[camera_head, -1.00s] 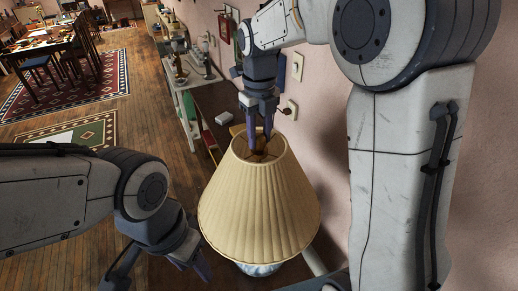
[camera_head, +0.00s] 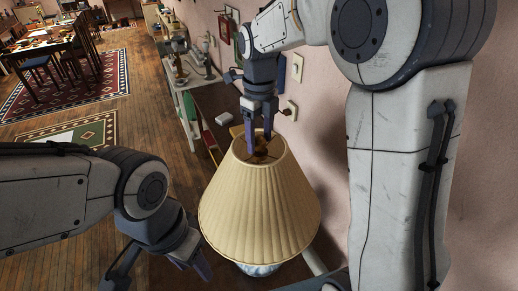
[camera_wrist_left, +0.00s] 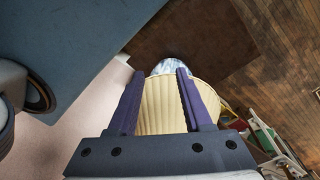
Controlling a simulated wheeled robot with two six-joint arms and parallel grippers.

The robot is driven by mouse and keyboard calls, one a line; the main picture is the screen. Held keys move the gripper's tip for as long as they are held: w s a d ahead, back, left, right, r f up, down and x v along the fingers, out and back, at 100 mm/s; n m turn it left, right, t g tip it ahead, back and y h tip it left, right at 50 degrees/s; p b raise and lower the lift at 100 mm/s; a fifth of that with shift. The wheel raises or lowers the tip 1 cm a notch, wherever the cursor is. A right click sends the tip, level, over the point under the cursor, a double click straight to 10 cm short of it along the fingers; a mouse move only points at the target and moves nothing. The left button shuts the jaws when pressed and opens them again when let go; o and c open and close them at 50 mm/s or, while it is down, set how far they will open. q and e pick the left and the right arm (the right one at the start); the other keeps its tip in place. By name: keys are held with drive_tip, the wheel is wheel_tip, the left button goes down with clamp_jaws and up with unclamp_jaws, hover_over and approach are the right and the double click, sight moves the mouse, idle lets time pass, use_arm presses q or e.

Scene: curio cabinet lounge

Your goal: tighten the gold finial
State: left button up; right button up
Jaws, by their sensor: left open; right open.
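The lamp's pleated cream shade (camera_head: 260,210) stands in the middle of the head view, above a blue and white base (camera_head: 258,269). A small gold-brown finial (camera_head: 262,151) shows in the shade's top opening, partly hidden. My right gripper (camera_head: 259,148) points down into that opening, its fingers apart around or just above the finial; I cannot tell if they touch it. My left gripper (camera_head: 200,268) is low at the shade's left side, open and empty. In the left wrist view the shade (camera_wrist_left: 165,105) and base (camera_wrist_left: 168,66) show beyond the open left fingers.
The pink wall (camera_head: 335,120) runs close along the right. A shelf with items (camera_head: 195,95) and a dark table top (camera_head: 222,105) lie behind the lamp. The wooden floor (camera_head: 150,85) at left is open, with patterned rugs (camera_head: 90,85) and a dining table further back.

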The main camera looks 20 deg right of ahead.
drive_tip(key=n+p, duration=0.1)
drive_tip(key=n, duration=0.4)
drive_tip(key=n+p, duration=0.1)
drive_tip(key=n, duration=0.4)
drive_tip(key=shift+n, duration=0.4)
drive_tip(key=n+p, duration=0.1)
drive_tip(key=n, duration=0.4)
drive_tip(key=shift+n+p, duration=0.3)
drive_tip(key=shift+p, duration=0.1)
drive_tip(key=n+p, duration=0.1)
drive_tip(key=n, duration=0.3)
drive_tip(key=shift+n, duration=0.4)
drive_tip(key=n+p, duration=0.1)
drive_tip(key=n, duration=0.4)
drive_tip(key=shift+n, duration=0.3)
drive_tip(key=n+p, duration=0.1)
drive_tip(key=n, duration=0.3)
drive_tip(key=n+p, duration=0.1)
drive_tip(key=n, duration=1)
clamp_jaws()
drive_tip(key=shift+p, duration=0.3)
